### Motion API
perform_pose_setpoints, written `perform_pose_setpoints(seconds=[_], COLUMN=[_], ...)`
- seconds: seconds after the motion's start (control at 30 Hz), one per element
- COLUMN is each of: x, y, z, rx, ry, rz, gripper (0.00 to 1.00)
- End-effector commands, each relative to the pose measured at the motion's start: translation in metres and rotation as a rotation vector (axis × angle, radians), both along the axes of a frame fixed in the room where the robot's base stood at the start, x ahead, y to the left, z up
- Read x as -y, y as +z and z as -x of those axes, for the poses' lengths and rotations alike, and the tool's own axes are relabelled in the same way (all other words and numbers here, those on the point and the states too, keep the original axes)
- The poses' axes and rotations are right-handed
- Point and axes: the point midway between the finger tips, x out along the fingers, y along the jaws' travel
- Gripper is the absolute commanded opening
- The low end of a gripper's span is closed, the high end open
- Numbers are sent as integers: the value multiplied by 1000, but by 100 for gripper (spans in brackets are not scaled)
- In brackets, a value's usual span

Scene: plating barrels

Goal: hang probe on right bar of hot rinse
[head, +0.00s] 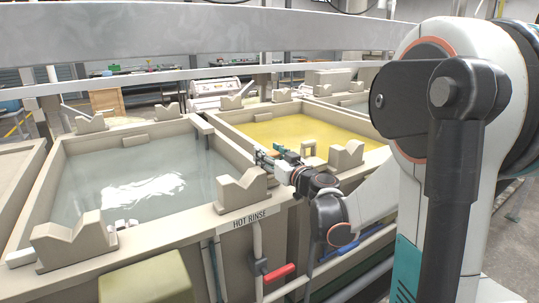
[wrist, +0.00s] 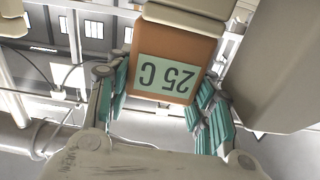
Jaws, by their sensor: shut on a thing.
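The probe (wrist: 168,50) shows in the wrist view as an orange-brown body with a pale green display reading "25 C" upside down. My gripper (wrist: 162,95) is shut on it, with teal finger pads on both sides. In the head view my gripper (head: 277,158) is small, over the right rim of the hot rinse tank (head: 215,225), near its front right corner. The tank holds clear greyish water (head: 120,170) and carries the HOT RINSE label on its front. The probe is too small in the head view to tell if it touches the right bar (head: 225,148).
A tank of yellow liquid (head: 300,130) adjoins on the right. V-shaped saddles (head: 242,190) stand on the rims, one close to my gripper and another (head: 75,240) at front left. A red valve handle (head: 278,272) is below the front rim. A grey rail (head: 200,35) crosses above.

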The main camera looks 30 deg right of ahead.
Motion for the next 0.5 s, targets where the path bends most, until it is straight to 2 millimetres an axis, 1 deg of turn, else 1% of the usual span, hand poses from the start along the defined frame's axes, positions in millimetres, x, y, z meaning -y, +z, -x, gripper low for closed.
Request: perform_pose_setpoints(seconds=[0.03, 0.1, 0.13, 0.2, 0.5], x=[-4, -4, -4, -4, -4], y=[-18, -18, -18, -18, -18], z=[8, 9, 9, 9, 11], rx=[-17, -17, -17, -17, -16], ry=[4, 4, 4, 4, 3], rz=[56, 56, 56, 56, 55], gripper=[6, 6, 55, 68, 70])
